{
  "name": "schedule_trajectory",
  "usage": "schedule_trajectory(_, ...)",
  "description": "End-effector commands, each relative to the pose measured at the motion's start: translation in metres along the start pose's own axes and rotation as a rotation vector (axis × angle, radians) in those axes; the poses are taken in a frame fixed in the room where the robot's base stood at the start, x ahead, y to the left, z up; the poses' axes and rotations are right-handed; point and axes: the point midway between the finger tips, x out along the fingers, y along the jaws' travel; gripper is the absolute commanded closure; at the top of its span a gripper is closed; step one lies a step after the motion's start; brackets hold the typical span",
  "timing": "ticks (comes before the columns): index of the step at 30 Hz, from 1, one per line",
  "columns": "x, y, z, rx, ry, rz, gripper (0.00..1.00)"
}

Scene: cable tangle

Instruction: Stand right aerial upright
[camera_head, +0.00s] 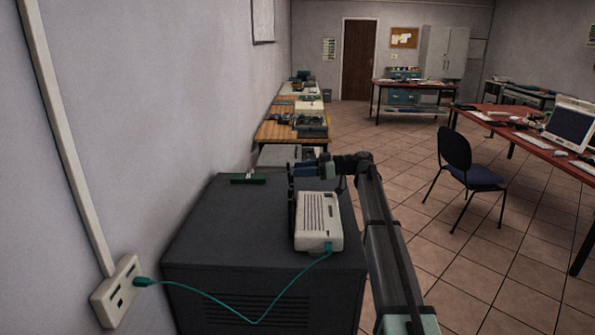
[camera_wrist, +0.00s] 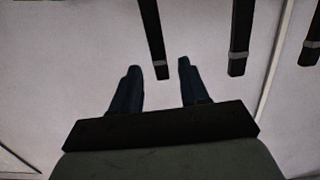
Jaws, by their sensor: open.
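The cream router (camera_head: 320,220) lies on the dark cabinet, with a green cable plugged into its near end. Dark aerials (camera_head: 291,205) show along its left edge; I cannot tell them apart there. In the wrist view three black bars with grey bands come down from the top: one near the middle (camera_wrist: 154,38), one right of it (camera_wrist: 241,38) and one at the right edge (camera_wrist: 312,40). My gripper (camera_wrist: 158,65) is open, with the middle bar's end between its dark blue fingertips in the picture; contact cannot be told. In the head view my gripper (camera_head: 306,170) is at the router's far end.
The green cable (camera_head: 255,322) sags from the router to a wall socket (camera_head: 118,292). The cabinet top (camera_head: 235,225) is bare left of the router, except for a small green item (camera_head: 248,180) at the back. The wall stands close on the left.

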Motion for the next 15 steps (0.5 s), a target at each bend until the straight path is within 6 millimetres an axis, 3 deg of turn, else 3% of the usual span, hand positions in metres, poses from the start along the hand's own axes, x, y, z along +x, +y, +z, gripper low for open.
schedule_trajectory(15, -0.095, 0.0, 0.0, 0.0, -0.001, 0.0, 0.55)
